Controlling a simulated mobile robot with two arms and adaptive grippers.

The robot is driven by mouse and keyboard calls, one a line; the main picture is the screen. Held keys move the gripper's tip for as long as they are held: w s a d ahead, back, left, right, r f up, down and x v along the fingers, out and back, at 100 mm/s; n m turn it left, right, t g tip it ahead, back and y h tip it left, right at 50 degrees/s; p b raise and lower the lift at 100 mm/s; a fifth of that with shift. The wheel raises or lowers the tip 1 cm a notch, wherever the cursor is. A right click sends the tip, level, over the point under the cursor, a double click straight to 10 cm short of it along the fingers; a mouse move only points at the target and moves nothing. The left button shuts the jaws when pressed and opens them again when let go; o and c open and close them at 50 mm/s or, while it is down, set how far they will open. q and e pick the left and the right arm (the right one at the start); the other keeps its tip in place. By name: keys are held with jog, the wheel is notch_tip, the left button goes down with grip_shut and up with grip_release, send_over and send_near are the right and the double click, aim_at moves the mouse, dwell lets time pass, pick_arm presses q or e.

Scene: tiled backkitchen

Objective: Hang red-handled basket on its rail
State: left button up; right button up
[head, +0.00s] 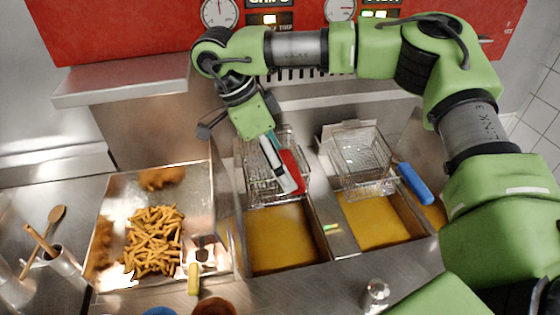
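The red-handled basket (259,181) is a wire basket at the back of the left fryer vat (281,238). Its red handle (293,172) points toward the front. My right gripper (279,166) reaches down over the basket and overlaps the handle. Pale and teal parts lie along the handle's left side. I cannot tell from this view whether the fingers are closed around it. The rail (305,74) behind the vats is partly hidden by my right arm. Whether the basket touches the rail is not clear. My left gripper is not in view.
A blue-handled basket (362,160) is at the back of the right vat (375,220). A steel tray of fries (207,195) stands to the left. A pot with wooden utensils (64,262) is at far left. A metal shaker (376,294) stands in front.

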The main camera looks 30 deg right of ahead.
jog(key=shift+f+b, duration=1.25)
jog(key=shift+f, duration=0.45)
